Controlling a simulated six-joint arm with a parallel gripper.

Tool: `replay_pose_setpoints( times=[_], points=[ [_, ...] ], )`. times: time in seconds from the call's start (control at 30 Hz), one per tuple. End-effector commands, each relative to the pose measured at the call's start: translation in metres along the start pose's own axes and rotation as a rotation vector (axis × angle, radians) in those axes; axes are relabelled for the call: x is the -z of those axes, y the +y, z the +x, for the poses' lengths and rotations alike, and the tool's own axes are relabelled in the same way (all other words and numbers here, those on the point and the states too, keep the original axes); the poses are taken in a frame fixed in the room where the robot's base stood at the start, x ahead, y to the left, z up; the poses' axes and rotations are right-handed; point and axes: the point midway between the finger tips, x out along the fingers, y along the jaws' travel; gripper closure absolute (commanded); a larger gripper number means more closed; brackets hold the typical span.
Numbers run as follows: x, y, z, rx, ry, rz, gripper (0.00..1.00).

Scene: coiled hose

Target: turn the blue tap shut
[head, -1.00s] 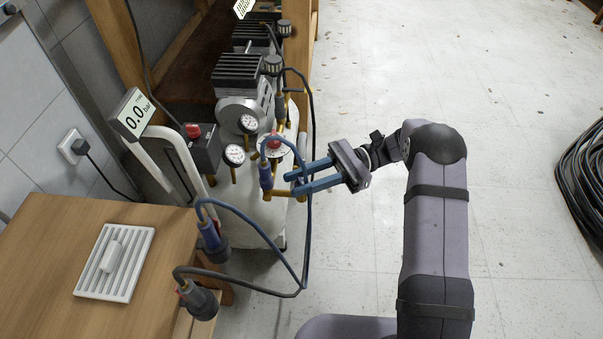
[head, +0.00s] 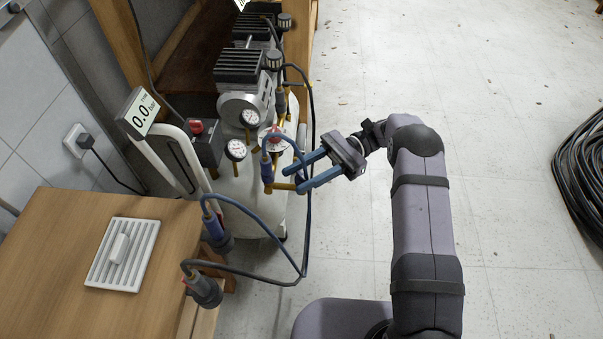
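The compressor tank (head: 248,205) is white, with a brass outlet pipe (head: 282,187) at its near right side. A small dark-blue piece (head: 300,179) at the pipe's end looks like the blue tap. It is mostly hidden by my fingers, so I cannot tell its angle. My gripper (head: 297,179) comes in from the right with its two blue fingers apart. The fingertips are on either side of the pipe's end; I cannot tell whether they touch the tap.
Gauges (head: 236,149), a red-knobbed switch box (head: 203,148) and a display (head: 141,112) reading 0.0 bar stand close by. A thin hose (head: 262,222) loops below my gripper. A wooden bench (head: 60,240) is at the left. Coiled hose (head: 580,175) lies far right; the floor between is clear.

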Motion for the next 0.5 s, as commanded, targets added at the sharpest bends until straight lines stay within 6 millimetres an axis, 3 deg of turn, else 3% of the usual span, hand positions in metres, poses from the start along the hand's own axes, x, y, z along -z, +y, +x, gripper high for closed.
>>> replay_pose_setpoints(
  times=[0.5],
  points=[
    [-0.0061,-0.0009,-0.0001,0.003,-0.001,-0.004,0.55]
  ],
)
